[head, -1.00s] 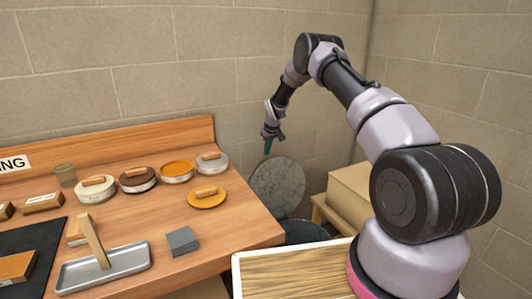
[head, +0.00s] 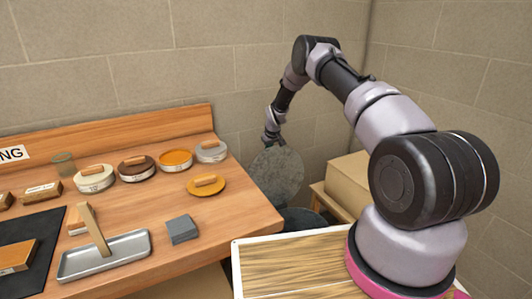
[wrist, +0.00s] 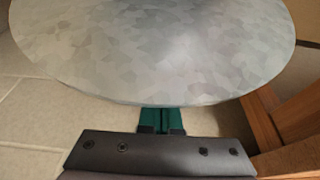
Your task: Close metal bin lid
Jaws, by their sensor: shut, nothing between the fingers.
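The round grey metal bin lid (head: 277,173) stands raised at a steep tilt behind the right end of the workbench. The dark metal bin (head: 303,219) shows only in part below it, between bench and crate. My gripper (head: 271,138) is at the lid's upper edge in the head view, its fingertips hidden behind the lid. In the wrist view the lid (wrist: 160,45) fills the top, and the green fingers of my gripper (wrist: 161,121) are together at its near edge. I cannot tell whether they touch it.
The wooden workbench (head: 225,232) on the left holds several round tins, a grey block (head: 181,229) and a metal tray (head: 104,257). A cardboard box (head: 347,185) stands right of the bin. A wood-topped crate (head: 290,266) is in front. Block walls close off the back.

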